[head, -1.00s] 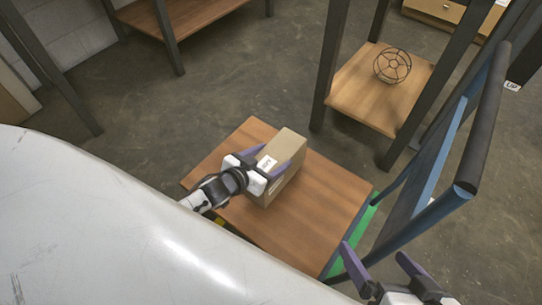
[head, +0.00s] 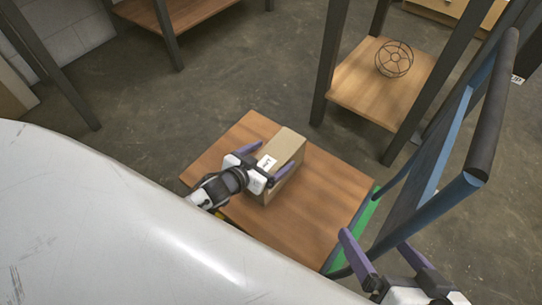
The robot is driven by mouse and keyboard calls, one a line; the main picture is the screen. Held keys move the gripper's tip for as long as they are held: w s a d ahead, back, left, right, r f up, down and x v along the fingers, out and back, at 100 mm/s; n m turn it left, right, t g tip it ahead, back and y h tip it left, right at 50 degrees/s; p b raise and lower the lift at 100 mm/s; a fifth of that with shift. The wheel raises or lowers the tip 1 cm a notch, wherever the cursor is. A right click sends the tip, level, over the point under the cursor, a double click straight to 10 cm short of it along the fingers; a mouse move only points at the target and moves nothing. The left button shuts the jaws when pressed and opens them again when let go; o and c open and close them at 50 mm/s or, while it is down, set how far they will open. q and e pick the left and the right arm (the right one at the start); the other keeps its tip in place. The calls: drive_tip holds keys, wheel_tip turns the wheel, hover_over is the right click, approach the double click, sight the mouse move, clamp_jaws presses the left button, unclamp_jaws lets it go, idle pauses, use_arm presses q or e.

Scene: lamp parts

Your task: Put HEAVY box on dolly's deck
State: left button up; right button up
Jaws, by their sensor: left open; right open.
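A tan cardboard box (head: 289,147) with a white label stands on the brown wooden deck (head: 327,196) of the dolly, near its middle. The dolly has a blue handle frame (head: 433,163) with a dark grip bar at the right and a green strip along the deck's right edge. My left gripper (head: 258,162) is open, its purple fingers on either side of the box's near part. Whether they touch the box I cannot tell. My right gripper (head: 379,255) is open and empty at the lower right, beside the handle frame. The writing on the label is too small to read.
A shelf (head: 372,88) with dark posts and a wire cage (head: 394,59) on it stands behind the dolly. Another wooden shelf (head: 190,22) is at the back left. A large pale surface fills the lower left. The concrete floor between is clear.

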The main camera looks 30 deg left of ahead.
use_arm(q)
drive_tip(key=shift+s+r, duration=0.2)
drive_tip(key=shift+s, duration=0.15)
use_arm(e)
drive_tip(key=shift+d+r, duration=0.1)
drive_tip(key=shift+r, duration=0.05)
use_arm(q)
drive_tip(key=p+v, duration=0.5)
drive_tip(key=v, duration=0.6)
use_arm(e)
drive_tip(key=d+f, duration=0.1)
drive_tip(key=d+f+g+h, duration=0.1)
drive_tip(key=f, duration=0.1)
drive_tip(key=s+d+f+h, duration=0.1)
drive_tip(key=shift+f+g, duration=0.15)
drive_tip(key=shift+g, duration=0.25)
use_arm(q)
drive_tip(key=shift+s, duration=0.15)
